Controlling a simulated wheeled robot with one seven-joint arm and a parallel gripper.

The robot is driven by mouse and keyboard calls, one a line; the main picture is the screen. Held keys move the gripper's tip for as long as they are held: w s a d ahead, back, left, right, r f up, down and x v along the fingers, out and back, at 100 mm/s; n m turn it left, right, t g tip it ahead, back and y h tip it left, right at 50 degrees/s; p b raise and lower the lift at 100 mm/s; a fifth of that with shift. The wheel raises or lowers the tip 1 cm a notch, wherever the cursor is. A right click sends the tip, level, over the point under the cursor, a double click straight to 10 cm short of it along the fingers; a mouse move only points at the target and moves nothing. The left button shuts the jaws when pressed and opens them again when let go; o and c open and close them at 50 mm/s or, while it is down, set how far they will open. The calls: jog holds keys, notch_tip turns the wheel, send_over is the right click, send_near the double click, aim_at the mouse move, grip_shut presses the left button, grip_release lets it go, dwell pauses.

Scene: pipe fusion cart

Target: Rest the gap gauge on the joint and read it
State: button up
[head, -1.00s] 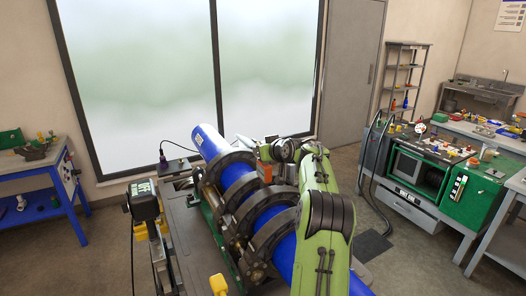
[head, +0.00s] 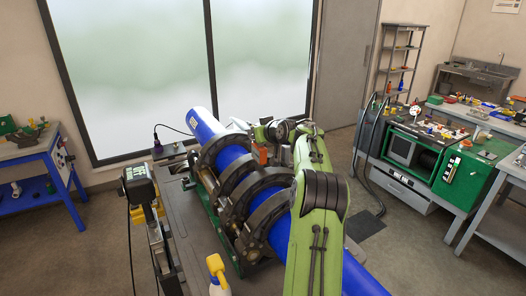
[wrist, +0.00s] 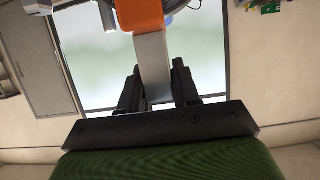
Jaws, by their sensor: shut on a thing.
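My gripper (wrist: 156,80) is shut on the gap gauge, a flat grey bar (wrist: 153,62) with an orange block (wrist: 139,14) at its far end. In the head view the orange block (head: 262,155) shows beside the pipe's right side, below my wrist. The blue pipe (head: 202,124) lies in the machine's dark ring clamps (head: 232,178). The joint's seam is too small to make out among the clamps. My arm covers part of the pipe's near right. I cannot tell whether the gauge touches the pipe. No reading is legible.
A control box on a post (head: 140,188) stands left of the clamps. A yellow-topped spray bottle (head: 216,270) is in front. A green bench (head: 462,180) with clutter stands right, and a blue workbench (head: 58,175) left.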

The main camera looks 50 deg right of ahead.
jog(key=shift+f, duration=0.15)
notch_tip(320, 180, up, 8)
jog(key=p, duration=0.6)
jog(key=shift+f+p, duration=0.2)
jog(key=shift+p, duration=0.15)
jog(key=shift+f, duration=0.1)
dwell(1.2)
